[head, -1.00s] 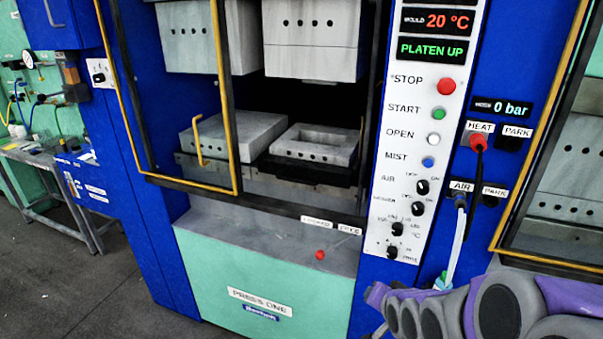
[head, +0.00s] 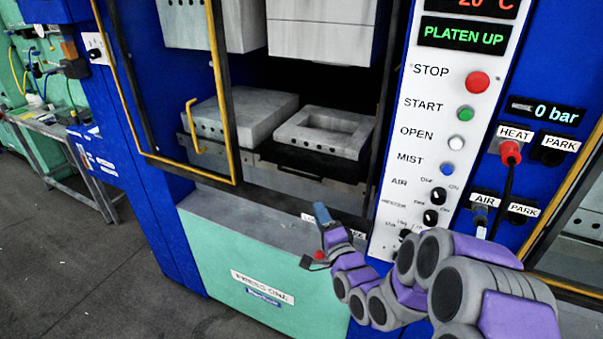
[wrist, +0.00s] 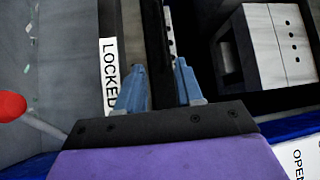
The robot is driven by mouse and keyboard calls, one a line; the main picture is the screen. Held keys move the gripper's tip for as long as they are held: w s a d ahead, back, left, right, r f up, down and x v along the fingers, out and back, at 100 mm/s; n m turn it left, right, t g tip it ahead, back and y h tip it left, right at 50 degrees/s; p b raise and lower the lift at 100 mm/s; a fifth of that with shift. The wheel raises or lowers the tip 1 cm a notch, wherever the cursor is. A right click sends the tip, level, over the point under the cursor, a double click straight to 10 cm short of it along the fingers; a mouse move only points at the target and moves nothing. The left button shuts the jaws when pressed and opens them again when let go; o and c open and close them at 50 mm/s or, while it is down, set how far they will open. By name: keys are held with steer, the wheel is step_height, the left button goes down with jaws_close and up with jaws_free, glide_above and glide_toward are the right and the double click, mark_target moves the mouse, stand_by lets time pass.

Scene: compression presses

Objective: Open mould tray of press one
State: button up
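The mould tray (head: 285,165) is the dark slab under a pale grey, hollowed mould half (head: 326,132) on the lower platen of press one. A lever with a red knob (head: 318,256) stands at the ledge below. In the wrist view the red knob (wrist: 11,106) is at the left edge, outside my fingers, beside a LOCKED label (wrist: 109,75). My gripper (head: 323,213) is over the ledge, in front of the press opening. In the wrist view its two blue fingers (wrist: 160,85) are apart with nothing between them. My wrist hides part of the lever and labels.
A yellow-edged guard frame with a handle (head: 196,127) covers the left of the opening. The control panel (head: 437,130) reads PLATEN UP, with buttons and knobs close to my arm. HEAT (head: 510,153) and AIR (head: 480,215) lines hang right of it.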

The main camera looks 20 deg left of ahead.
mark_target(300, 175)
steer(key=shift+b+x, duration=1.4)
steer(key=shift+x, duration=6.9)
jaws_close()
steer(key=shift+f, duration=0.1)
